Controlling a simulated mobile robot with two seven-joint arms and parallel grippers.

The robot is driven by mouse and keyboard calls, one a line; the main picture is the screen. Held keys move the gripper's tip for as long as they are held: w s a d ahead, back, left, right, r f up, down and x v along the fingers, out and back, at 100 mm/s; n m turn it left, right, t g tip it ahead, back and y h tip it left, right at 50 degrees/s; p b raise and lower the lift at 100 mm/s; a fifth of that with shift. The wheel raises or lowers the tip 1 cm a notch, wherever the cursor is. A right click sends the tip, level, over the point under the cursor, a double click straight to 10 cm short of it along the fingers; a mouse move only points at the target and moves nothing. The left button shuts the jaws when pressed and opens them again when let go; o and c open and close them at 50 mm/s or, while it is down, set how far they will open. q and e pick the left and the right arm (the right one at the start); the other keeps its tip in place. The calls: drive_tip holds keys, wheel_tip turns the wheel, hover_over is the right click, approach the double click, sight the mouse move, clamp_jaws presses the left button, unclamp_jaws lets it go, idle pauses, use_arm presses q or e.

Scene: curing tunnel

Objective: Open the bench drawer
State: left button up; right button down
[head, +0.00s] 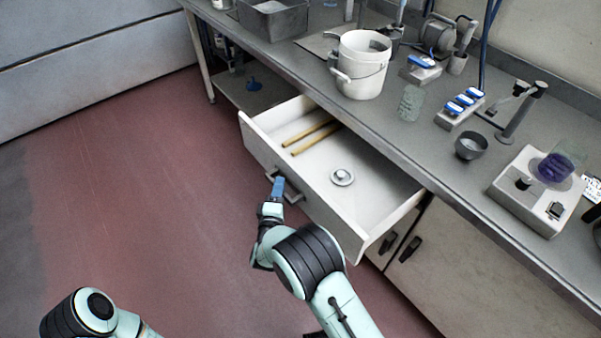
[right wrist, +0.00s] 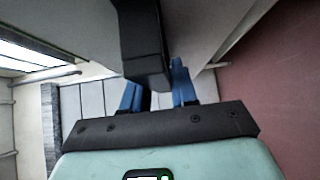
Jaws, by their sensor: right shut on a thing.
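The bench drawer (head: 318,205) is white and stands well out from under the bench top, with its inside in view. Two wooden rods (head: 311,136) and a small round metal piece (head: 342,177) lie in it. My right gripper (head: 279,185) is at the drawer front, its blue fingers shut on the dark drawer handle (head: 291,194). In the right wrist view the handle (right wrist: 146,60) shows as a dark bar by the blue fingers (right wrist: 158,90). My left arm shows at the bottom left of the head view; its gripper is out of the picture.
The grey bench top (head: 405,135) carries a white bucket (head: 361,75), a glass beaker (head: 411,103), a grey bowl (head: 469,147) and a white stirrer plate (head: 535,190). Cabinet doors (head: 480,265) with dark handles are right of the drawer. The red floor (head: 150,190) in front is clear.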

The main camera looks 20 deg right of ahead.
drive_tip(key=s+a+p, duration=0.1)
drive_tip(key=s+a, duration=0.2)
drive_tip(key=a, duration=0.5)
drive_tip(key=shift+s+a, duration=0.15)
drive_tip(key=shift+s, duration=0.1)
drive_tip(key=c, duration=1)
unclamp_jaws()
drive_tip(key=shift+o, duration=0.2)
drive_tip(key=p+v, duration=0.1)
drive_tip(key=v, duration=1.2)
drive_tip(key=shift+s, duration=0.2)
